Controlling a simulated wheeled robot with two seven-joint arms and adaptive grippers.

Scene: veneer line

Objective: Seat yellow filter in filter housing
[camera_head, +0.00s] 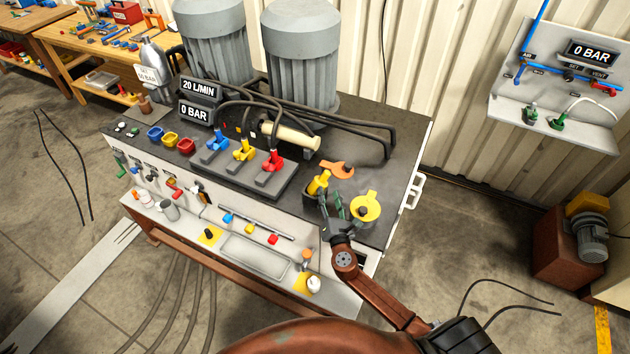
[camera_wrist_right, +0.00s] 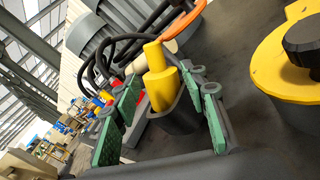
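The yellow filter (camera_head: 319,183) is a stepped yellow cylinder at the right end of the dark bench top. In the right wrist view the filter (camera_wrist_right: 161,78) stands upright in a dark cup-like holder (camera_wrist_right: 174,116), which looks like the filter housing; how deep it sits is hidden. My right gripper (camera_head: 341,207) is close to the filter. In the right wrist view the green finger pads of my right gripper (camera_wrist_right: 162,120) are wide apart, with the filter between or just beyond them, and visible gaps on both sides. My left gripper is not in view.
A yellow disc with a black knob (camera_head: 366,207) lies right of my right gripper. Blue, yellow and red valves (camera_head: 243,150), hoses and a cream cylinder (camera_head: 290,135) occupy the bench to the left. The bench's far right corner is clear.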

